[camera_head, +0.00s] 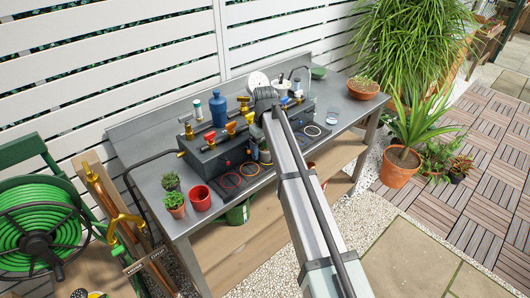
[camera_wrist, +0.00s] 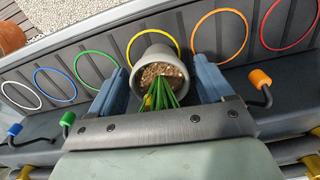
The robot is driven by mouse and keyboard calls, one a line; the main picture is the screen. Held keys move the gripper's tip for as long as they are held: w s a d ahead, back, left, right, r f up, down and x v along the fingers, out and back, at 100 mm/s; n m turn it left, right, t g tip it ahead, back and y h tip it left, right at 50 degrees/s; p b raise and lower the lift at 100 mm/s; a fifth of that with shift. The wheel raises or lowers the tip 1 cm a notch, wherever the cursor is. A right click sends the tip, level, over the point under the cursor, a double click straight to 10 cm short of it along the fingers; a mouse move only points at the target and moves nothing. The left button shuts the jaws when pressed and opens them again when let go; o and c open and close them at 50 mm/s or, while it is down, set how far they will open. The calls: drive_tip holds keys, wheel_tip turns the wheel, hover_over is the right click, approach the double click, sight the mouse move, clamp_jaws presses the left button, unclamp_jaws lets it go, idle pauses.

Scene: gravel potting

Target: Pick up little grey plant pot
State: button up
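The little grey plant pot (camera_wrist: 179,47) shows in the wrist view, its mouth towards the camera, with brown soil and green leaves inside. My gripper (camera_wrist: 160,63) has its two blue fingers set wide apart, one on each side of the pot. Only narrow gaps show between the fingers and the pot, and contact is not clear. In the head view my gripper (camera_head: 262,152) is down at the front of the dark station on the bench, where my arm hides the pot.
A dark mat with coloured rings (camera_wrist: 95,66) lies around the pot. The dark station (camera_head: 215,158) with coloured valves stands behind. A red pot (camera_head: 200,198) and small plants (camera_head: 174,203) stand at the bench's left end. A blue bottle (camera_head: 218,108) stands at the back.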

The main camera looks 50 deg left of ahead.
drive_tip(key=c, duration=1)
drive_tip(key=shift+o, duration=0.2)
